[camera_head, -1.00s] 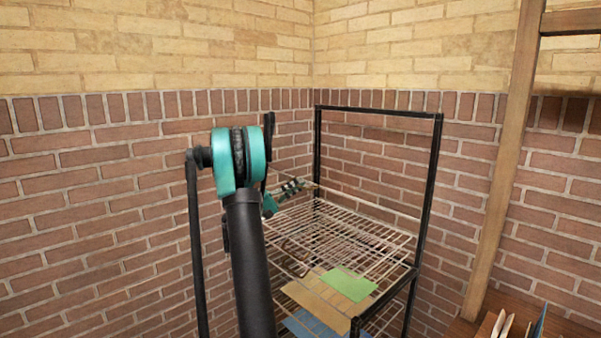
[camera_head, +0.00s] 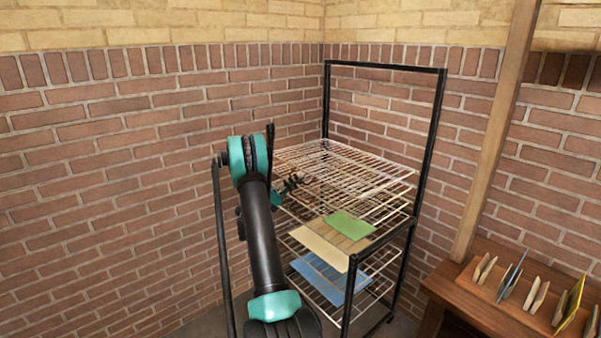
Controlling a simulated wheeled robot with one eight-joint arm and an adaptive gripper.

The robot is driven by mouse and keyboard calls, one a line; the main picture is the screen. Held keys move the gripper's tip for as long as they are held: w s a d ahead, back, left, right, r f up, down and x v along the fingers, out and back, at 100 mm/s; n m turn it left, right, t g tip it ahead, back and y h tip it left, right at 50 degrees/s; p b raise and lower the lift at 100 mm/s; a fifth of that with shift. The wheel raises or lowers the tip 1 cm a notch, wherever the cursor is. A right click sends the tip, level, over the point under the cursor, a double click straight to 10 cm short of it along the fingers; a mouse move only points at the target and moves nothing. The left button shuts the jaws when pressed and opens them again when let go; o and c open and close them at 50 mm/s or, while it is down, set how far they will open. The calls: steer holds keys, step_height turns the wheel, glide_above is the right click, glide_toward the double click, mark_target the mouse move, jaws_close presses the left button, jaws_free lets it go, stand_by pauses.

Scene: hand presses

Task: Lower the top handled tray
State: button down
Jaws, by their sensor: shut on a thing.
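The top handled tray (camera_head: 345,162) is a pale wire grid on a black-framed rack. It sits well below the frame's top bar, above another wire layer. My gripper (camera_head: 293,184) is at its left side, small and dark with teal parts, and is shut on it. My arm rises from the bottom of the picture and bends at a teal joint left of the tray. The exact contact and the tray's handle are too small to make out. I cannot tell whether the tray is level.
Green (camera_head: 350,225), cream (camera_head: 320,243) and blue (camera_head: 333,280) sheets lie on lower wire layers. Brick walls close in behind and left. A wooden post (camera_head: 490,135) and a wooden table (camera_head: 485,310) with upright cards stand at right. Some floor shows left of the rack.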

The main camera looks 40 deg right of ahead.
steer(key=shift+a+f, duration=0.1)
steer(key=shift+f, duration=0.8)
steer(key=shift+f, duration=0.1)
steer(key=c, duration=1.7)
jaws_free()
steer(key=v, duration=1.2)
